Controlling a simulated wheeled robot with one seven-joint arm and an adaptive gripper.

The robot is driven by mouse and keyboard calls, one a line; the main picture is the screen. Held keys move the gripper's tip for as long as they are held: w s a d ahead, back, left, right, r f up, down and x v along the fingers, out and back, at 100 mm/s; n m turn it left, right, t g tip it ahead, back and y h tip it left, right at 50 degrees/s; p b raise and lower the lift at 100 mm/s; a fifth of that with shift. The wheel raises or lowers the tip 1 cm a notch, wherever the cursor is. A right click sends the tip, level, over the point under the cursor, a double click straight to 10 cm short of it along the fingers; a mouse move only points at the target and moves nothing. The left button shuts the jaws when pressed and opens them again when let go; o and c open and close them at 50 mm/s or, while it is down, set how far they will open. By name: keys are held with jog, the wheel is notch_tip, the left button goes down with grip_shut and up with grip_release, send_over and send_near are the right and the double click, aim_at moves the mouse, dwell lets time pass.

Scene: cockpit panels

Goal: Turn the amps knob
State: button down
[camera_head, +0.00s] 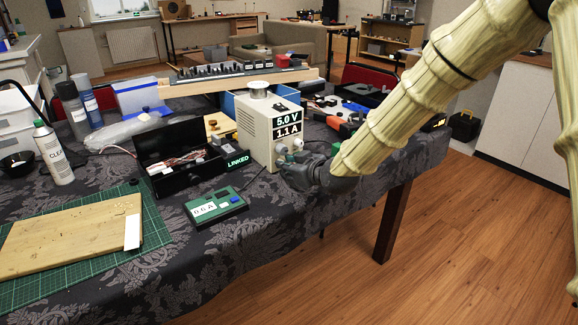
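The power supply (252,132) is a cream box on the cloth-covered table, at the middle of the view. Its display (288,125) reads 5.0 V and 1.1 A. Two pale knobs show below the display, a left one (281,149) and a right one (298,144). I cannot read which is the amps knob. My gripper (292,168) is dark grey and is right at the lower front of the supply, just below the knobs. Its fingers are small and overlap the panel. I cannot tell whether they touch a knob or how far they are apart.
A green meter (216,206) with a small readout lies in front of the supply. An open black box (185,160) with wires stands left of it, near a LINKED sign (238,160). Pliers and other tools lie behind my arm. The floor right of the table is clear.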

jog(key=shift+s+f+n, duration=0.1)
jog(key=shift+n, duration=0.2)
dwell(0.4)
jog(key=c, duration=1.3)
grip_release()
jog(key=shift+o, duration=0.2)
jog(key=v, duration=1.2)
jog(key=shift+a, duration=0.2)
jog(key=shift+f, duration=0.1)
